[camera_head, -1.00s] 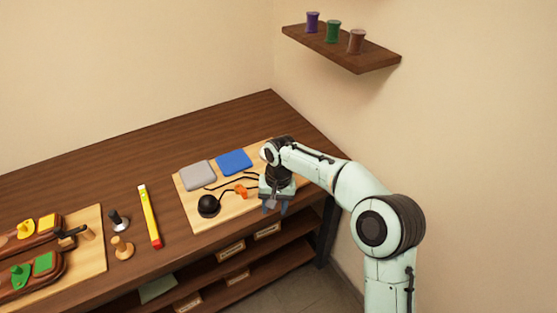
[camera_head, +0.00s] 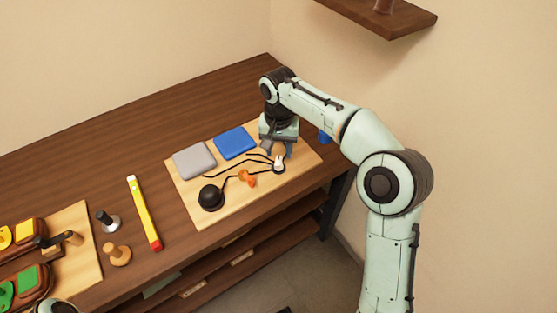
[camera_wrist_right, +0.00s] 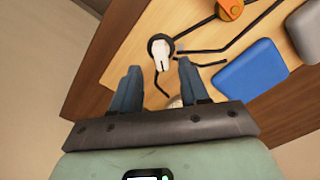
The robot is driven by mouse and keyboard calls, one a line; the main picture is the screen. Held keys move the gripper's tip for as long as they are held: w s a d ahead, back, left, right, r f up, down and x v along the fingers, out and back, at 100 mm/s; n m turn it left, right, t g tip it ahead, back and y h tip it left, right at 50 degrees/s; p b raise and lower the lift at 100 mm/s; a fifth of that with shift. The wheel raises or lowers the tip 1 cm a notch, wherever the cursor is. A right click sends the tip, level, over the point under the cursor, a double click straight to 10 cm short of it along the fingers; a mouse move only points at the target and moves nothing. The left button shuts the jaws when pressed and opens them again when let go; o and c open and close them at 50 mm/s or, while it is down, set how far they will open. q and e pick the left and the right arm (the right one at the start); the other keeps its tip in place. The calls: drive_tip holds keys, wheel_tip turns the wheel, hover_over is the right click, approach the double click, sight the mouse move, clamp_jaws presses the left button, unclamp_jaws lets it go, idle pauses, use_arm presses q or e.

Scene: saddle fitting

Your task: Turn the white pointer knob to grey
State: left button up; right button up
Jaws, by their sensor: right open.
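The white pointer knob (camera_head: 279,163) sits on a dark round base at the right part of the light wooden board (camera_head: 215,211). In the right wrist view the knob (camera_wrist_right: 160,53) lies just beyond the fingertips, roughly midway between them. My right gripper (camera_head: 277,150) is open and empty, close behind the knob in the head view. I cannot tell its height above the board. The grey pad (camera_head: 194,160) and the blue pad (camera_head: 235,143) lie at the board's back edge. Dark curved lines run between the knob and the pads' side. My left gripper is out of view.
An orange piece (camera_head: 247,178) and a black ball knob (camera_head: 211,197) are on the same board. A blue object (camera_head: 325,137) shows beside my right arm. The table behind the pads is clear.

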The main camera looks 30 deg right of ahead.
sight(279, 161)
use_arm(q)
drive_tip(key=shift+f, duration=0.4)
use_arm(e)
drive_tip(key=shift+f, duration=2.25)
drive_tip(key=shift+c, duration=0.3)
clamp_jaws()
